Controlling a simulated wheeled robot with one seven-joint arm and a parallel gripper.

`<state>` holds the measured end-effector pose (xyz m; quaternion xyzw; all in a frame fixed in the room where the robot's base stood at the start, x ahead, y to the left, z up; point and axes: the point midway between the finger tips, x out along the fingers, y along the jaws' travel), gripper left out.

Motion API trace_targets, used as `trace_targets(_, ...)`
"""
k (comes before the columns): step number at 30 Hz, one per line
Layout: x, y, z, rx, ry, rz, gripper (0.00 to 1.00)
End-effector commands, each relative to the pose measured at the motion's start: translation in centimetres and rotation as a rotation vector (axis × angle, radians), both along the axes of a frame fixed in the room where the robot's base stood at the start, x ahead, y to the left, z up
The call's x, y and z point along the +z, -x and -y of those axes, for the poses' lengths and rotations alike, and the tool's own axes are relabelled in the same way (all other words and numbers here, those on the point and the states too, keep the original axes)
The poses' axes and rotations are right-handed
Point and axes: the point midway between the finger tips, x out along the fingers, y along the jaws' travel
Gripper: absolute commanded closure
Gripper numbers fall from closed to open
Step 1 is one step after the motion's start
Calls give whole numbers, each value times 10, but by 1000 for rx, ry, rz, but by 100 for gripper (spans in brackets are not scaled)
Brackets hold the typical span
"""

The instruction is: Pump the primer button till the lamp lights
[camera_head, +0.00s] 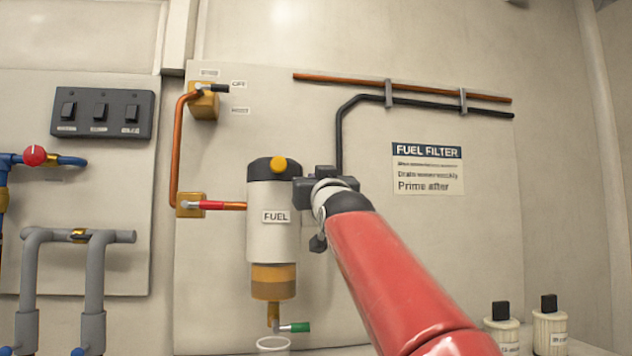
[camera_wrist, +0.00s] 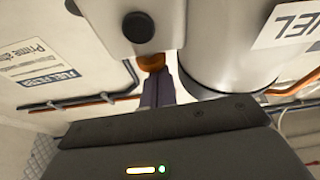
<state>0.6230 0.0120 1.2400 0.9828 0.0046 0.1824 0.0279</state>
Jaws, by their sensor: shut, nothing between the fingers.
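A round yellow button (camera_head: 279,164) sits on the black head (camera_head: 259,169) of the fuel filter (camera_head: 268,240). My gripper (camera_head: 303,190) is at the right side of the filter's upper body, a little below and right of the button. In the wrist view, my gripper (camera_wrist: 157,80) has its fingers together, with nothing held. Their tips are beside an orange-brown round thing (camera_wrist: 152,62); I cannot tell whether they touch it or whether it is the button. The filter body also shows there (camera_wrist: 230,50). I cannot make out a separate lamp.
A copper pipe with a red-handled valve (camera_head: 210,205) joins the filter's left side. A green-handled drain valve (camera_head: 293,327) hangs below. A switch panel (camera_head: 102,113) is at left. A FUEL FILTER sign (camera_head: 428,168) is at right. Two white canisters (camera_head: 550,330) stand lower right.

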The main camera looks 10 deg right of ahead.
Motion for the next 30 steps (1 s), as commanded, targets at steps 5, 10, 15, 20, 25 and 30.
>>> trace_targets(5,-20,0,0,0,0,-2,100)
trace_targets(10,-19,-1,0,0,0,-6,100)
trace_targets(15,-19,-2,0,0,0,-8,100)
trace_targets(20,-5,1,0,-1,0,-6,100)
trace_targets(25,24,8,0,-1,0,0,100)
trace_targets(30,12,34,0,-1,0,3,100)
